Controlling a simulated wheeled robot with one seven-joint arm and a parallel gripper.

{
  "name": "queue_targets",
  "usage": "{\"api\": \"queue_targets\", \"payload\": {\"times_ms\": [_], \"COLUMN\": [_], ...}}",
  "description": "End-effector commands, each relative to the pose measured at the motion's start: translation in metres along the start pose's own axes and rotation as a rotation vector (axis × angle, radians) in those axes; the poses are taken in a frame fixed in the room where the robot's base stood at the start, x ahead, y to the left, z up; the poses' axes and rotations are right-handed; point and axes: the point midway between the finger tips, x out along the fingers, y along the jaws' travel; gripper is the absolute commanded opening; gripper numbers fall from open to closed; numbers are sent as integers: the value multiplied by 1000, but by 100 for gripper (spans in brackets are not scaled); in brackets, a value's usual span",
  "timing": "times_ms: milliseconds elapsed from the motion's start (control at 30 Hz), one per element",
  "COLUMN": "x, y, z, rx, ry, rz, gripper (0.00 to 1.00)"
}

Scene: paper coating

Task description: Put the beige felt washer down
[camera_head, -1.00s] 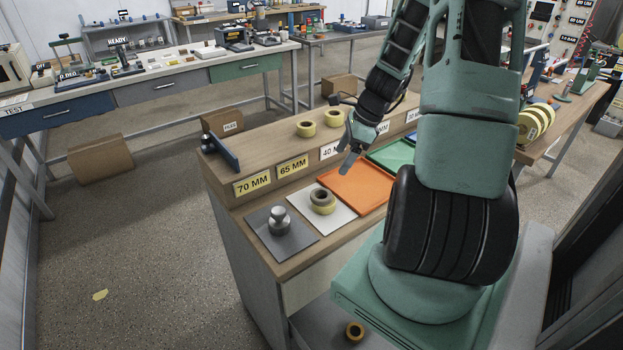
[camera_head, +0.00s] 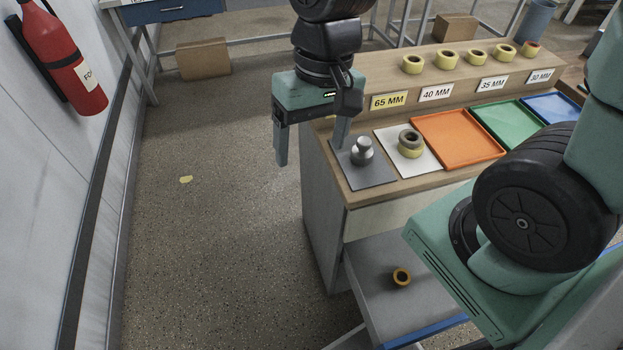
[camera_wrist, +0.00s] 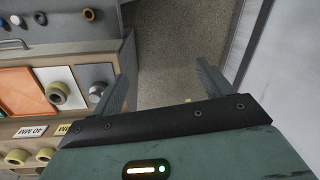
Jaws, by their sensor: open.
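My gripper (camera_head: 310,152) is open and empty, fingers pointing down, left of the bench end and beside the grey plate. In the wrist view (camera_wrist: 163,68) its fingers are wide apart with floor behind them. No felt washer shows clearly. A small flat yellowish-beige piece (camera_head: 186,179) lies on the floor, well left of my gripper; I cannot tell whether it is the washer.
A metal weight (camera_head: 362,151) stands on the grey plate (camera_head: 378,180). An orange tray (camera_head: 459,140), a green tray (camera_head: 512,125) and a blue tray (camera_head: 555,108) lie to the right. Several yellow rolls line the raised shelf. A small ring (camera_head: 401,277) lies lower down. Open floor is left.

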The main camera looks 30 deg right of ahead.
Motion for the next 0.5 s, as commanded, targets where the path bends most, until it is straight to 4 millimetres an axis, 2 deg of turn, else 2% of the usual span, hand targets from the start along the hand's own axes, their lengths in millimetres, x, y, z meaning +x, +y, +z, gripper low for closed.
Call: {"api": "queue_targets", "payload": {"times_ms": [33, 200, 333, 500], "x": [-1, -4, -4, -5], "y": [-15, -40, -47, -48], "z": [18, 61, 77, 81], "rx": [-146, -516, -651, -688], "ry": [2, 1, 2, 1], "rz": [20, 70, 88, 93], "gripper": [78, 78, 78, 78]}}
